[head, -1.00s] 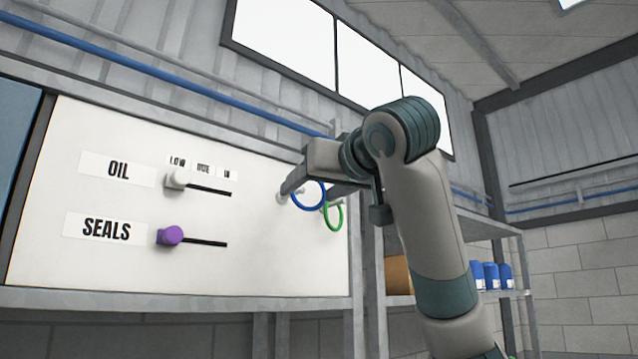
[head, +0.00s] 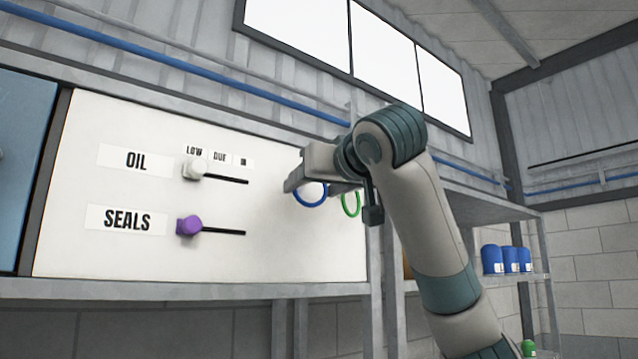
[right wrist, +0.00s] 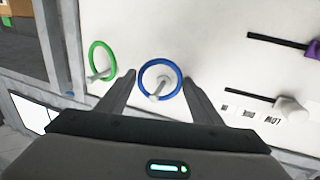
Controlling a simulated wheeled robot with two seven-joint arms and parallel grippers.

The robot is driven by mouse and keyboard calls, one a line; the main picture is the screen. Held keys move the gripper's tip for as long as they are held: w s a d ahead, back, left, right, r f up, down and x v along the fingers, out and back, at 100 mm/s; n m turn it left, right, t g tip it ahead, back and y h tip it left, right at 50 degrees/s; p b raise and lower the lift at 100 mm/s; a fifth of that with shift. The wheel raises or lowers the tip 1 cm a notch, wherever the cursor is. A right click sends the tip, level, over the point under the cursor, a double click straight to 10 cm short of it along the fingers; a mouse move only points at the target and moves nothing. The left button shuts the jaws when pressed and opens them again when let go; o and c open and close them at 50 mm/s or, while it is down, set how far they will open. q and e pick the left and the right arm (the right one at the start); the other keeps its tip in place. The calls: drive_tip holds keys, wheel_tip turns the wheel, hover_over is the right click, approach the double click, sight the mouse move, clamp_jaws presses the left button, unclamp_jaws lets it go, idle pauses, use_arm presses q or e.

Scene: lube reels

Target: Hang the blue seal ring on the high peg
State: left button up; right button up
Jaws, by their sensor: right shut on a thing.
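The blue seal ring (head: 310,206) is in front of the white panel, partly behind my right gripper (head: 314,182) in the head view. In the right wrist view my right gripper (right wrist: 159,80) has one finger on each side of the blue ring (right wrist: 160,61) and is shut on it. A pale peg (right wrist: 160,86) shows inside the ring's outline, its tip overlapping the ring's rim; it appears to pass through the ring. In the head view my gripper hides this peg. My left gripper is not in view.
A green ring (head: 343,203) hangs on another peg beside the blue one; it also shows in the right wrist view (right wrist: 90,62). The panel (head: 90,265) carries a white OIL slider (head: 195,168) and a purple SEALS slider (head: 190,226). Blue containers (head: 492,260) stand on a shelf at right.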

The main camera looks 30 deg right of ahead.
drive_tip(key=shift+w+f, duration=0.25)
idle(0.6)
drive_tip(key=o, duration=1.1)
drive_tip(key=shift+s+b, duration=0.15)
drive_tip(key=shift+b, duration=0.15)
